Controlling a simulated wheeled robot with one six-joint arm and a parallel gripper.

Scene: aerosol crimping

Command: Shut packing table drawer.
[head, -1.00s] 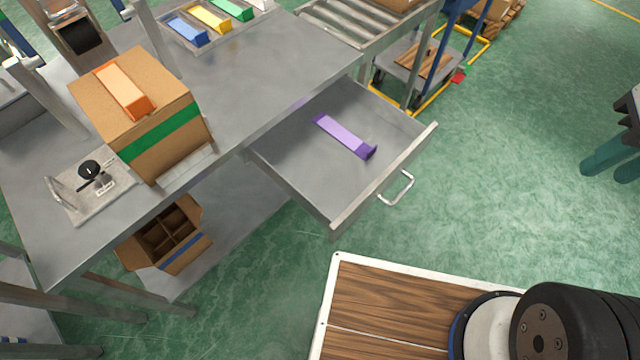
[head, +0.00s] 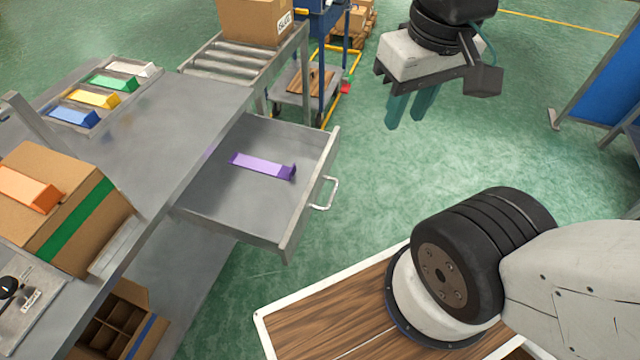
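The packing table (head: 190,115) is grey metal. Its drawer (head: 225,200) stands pulled out to the right, with a pale bar handle (head: 326,193) on its front. A purple strip-like object (head: 262,166) lies inside the drawer. My gripper (head: 412,108) has two teal fingers pointing down with a gap between them. It is open and empty, up and to the right of the handle in the head view, and apart from it.
A cardboard box with a green band (head: 75,225) and a tray of coloured pieces (head: 95,98) are on the tabletop. A roller conveyor (head: 240,60) stands behind the drawer. Green floor beside the drawer front is clear. A blue panel (head: 605,75) stands far right.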

